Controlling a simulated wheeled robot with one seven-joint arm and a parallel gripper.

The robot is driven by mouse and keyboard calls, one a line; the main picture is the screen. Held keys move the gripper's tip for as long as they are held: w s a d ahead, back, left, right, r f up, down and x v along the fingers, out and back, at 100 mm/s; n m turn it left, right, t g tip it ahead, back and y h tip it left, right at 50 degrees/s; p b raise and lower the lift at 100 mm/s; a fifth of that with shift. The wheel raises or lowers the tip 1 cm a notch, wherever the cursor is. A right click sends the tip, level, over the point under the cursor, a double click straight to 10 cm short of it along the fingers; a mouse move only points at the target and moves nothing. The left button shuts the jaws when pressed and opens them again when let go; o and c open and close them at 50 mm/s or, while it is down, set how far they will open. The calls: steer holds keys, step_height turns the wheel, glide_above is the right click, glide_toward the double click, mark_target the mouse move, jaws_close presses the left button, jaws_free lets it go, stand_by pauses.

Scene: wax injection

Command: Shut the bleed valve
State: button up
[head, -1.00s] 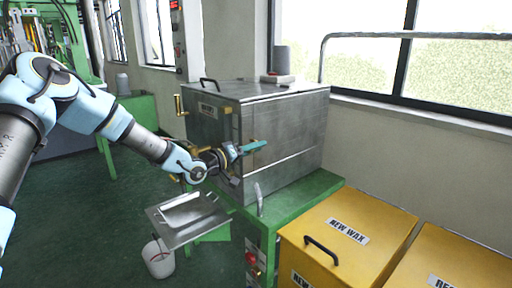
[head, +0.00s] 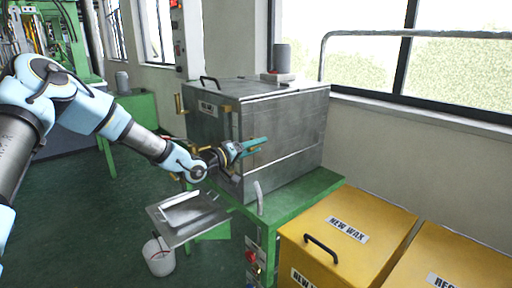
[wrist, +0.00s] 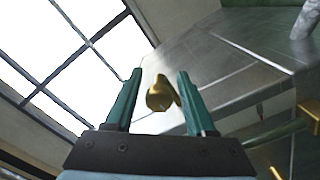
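A small brass handle (wrist: 162,95), which looks like the bleed valve, shows between my two green fingers in the wrist view. In the head view a bit of brass (head: 255,150) shows just below the fingers at the near side of the metal wax tank (head: 285,125). My gripper (head: 264,145) is beside the tank's front corner. In the wrist view my gripper (wrist: 161,90) is open, with a gap between each finger and the brass. I cannot tell how far the brass lies between the fingertips in depth, nor the valve's exact setting.
A metal tray (head: 190,222) juts out below my wrist, over a white bucket (head: 159,257). A green stand (head: 300,196) carries the tank. Yellow bins (head: 350,232) stand at the right. Brass fittings (head: 179,104) stick out from the tank's left side.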

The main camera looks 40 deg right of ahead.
steer(key=shift+o, duration=0.3)
steer(key=a+b, duration=0.2)
steer(key=a, duration=0.8)
steer(key=shift+w+a, duration=0.3)
steer(key=shift+a, duration=0.05)
steer(key=shift+w, duration=0.1)
steer(key=w+a+f+n+t+y+p, duration=0.1)
steer(key=w+a+f+t+y, duration=0.2)
steer(key=a, duration=0.5)
steer(key=w+a+f+t+y+p, duration=0.1)
steer(key=w+a+y, duration=0.2)
steer(key=a+y, duration=0.35)
steer(key=w+a+f+n+t+y+p, duration=0.15)
steer(key=w+a, duration=0.25)
steer(key=a, duration=0.5)
steer(key=s+a+r+n+y, duration=0.1)
steer(key=s+a+y, duration=0.15)
steer(key=a, duration=0.65)
steer(key=s+a+r+n+y, duration=0.1)
steer(key=a+r+y, duration=0.15)
steer(key=a, duration=0.65)
steer(key=s+a+r+n+g+y+p, duration=0.1)
steer(key=s+a+r+n+g, duration=0.1)
steer(key=s+a, duration=0.6)
steer(key=shift+s+r+g+y, duration=0.4)
steer(key=shift+s+g, duration=0.05)
steer(key=shift+s, duration=0.45)
